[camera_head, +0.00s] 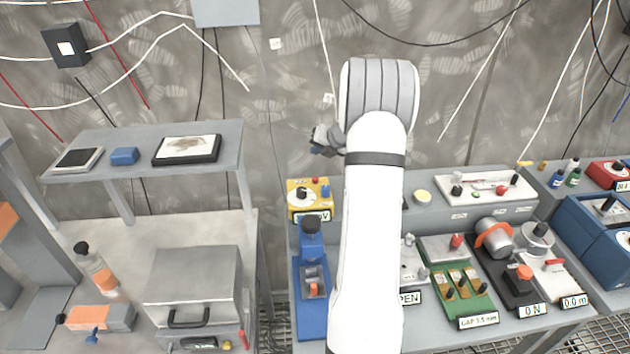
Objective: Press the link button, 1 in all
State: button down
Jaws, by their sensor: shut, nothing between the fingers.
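My arm stands across the middle of the view, and my gripper (322,146) shows just left of its upper part, in front of the grey wall. The gripper is small and dark here, shut and empty, above the workbench and apart from it. No part is legibly marked as the link button, so I cannot tell which one it is. A yellow box (296,187) with a dial and small red and blue parts stands below the gripper. A white panel (463,183) with small knobs and a green and a red part lies at right. My arm hides part of the bench.
A blue device (311,262) stands left of my arm. Right of it are a green board (470,306), a black device (507,292) with an orange knob, and a blue unit (585,225). At left are a shelf (225,160) and a metal box (193,273). Cables hang along the wall.

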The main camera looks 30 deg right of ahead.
jog(key=b, duration=0.6)
send_over(315, 180)
jog(key=f, duration=0.7)
jog(key=shift+s+d, duration=0.35)
jog(key=shift+f, duration=0.4)
dwell(0.5)
jog(key=shift+w+f, duration=0.1)
jog(key=shift+f, duration=0.35)
jog(key=shift+f+b, duration=0.45)
jog(key=shift+f, duration=0.05)
dwell(0.5)
dwell(0.3)
jog(key=shift+r+p, duration=0.95)
jog(key=shift+p, duration=0.05)
